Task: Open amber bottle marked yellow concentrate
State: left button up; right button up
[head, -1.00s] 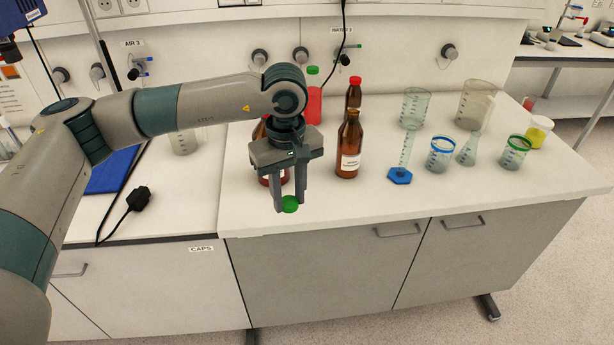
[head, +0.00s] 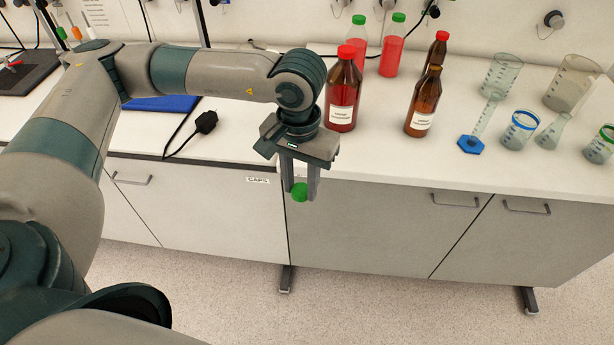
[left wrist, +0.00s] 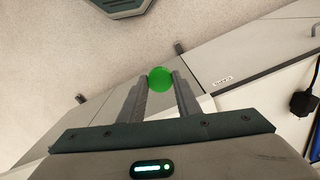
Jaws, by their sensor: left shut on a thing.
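My left gripper (head: 300,190) is shut on a green cap (head: 300,192); the cap also shows between the fingertips in the left wrist view (left wrist: 160,79). The gripper points down and appears in front of the counter's front edge. An amber bottle (head: 422,98) with a white label stands upright on the counter, right of the gripper. No cap shows on its neck; the label is too small to read surely. A second amber bottle (head: 437,54) with a red cap stands behind it, partly hidden. My right gripper is not in view.
A labelled red bottle (head: 343,94) with a red cap stands close behind the gripper. Two green-capped pink bottles (head: 391,57) stand further back. A blue-footed cylinder (head: 470,144) and several beakers stand at right. A "CAPS" label (head: 257,180) is on the cabinet. A black plug (head: 206,122) lies left.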

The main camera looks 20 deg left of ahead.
aim_at(427, 95)
jog(key=i+z, duration=0.65)
jog(key=i+j+z, duration=0.15)
jog(key=i+z, duration=0.2)
jog(key=k, duration=0.05)
